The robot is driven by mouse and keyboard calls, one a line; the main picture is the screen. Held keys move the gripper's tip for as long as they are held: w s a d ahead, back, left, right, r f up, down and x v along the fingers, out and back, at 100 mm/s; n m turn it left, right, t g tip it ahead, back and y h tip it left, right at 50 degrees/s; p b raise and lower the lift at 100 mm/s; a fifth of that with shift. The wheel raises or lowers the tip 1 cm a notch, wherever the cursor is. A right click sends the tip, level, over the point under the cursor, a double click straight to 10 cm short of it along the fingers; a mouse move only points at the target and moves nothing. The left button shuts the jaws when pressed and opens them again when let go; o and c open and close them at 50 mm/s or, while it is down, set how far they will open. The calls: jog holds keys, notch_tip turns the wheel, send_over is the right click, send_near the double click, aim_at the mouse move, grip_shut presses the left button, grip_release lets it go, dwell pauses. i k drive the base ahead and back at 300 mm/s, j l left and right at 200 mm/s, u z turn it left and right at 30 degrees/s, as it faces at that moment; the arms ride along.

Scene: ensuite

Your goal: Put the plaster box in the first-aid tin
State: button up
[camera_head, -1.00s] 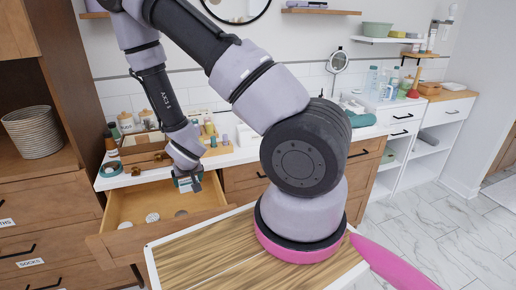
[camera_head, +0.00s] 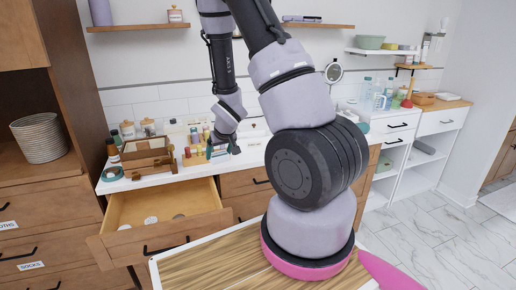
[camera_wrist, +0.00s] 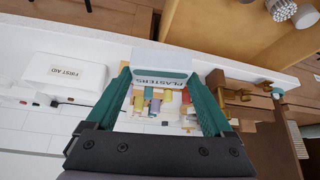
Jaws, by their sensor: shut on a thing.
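My gripper (camera_wrist: 160,80) has its teal fingers shut on the plaster box (camera_wrist: 163,62), a white and blue-green box lettered PLASTERS. The box sits between the fingertips in the wrist view, raised over the counter. In the head view my gripper (camera_head: 224,150) is above the counter, near the row of small bottles, and the box is hard to make out there. The first-aid tin (camera_wrist: 64,78) is a white box labelled FIRST AID, on the counter left of my gripper in the wrist view and apart from it. Its top looks covered.
Small coloured bottles (camera_wrist: 157,101) stand below the held box in the wrist view. A wooden box (camera_head: 147,153) is on the counter at left. The open drawer (camera_head: 160,208) juts out below, with round items inside. A wood-topped surface (camera_head: 215,262) is in front.

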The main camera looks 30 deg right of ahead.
aim_at(257, 147)
jog(key=i+l+z, duration=0.85)
jog(key=k+l, duration=0.1)
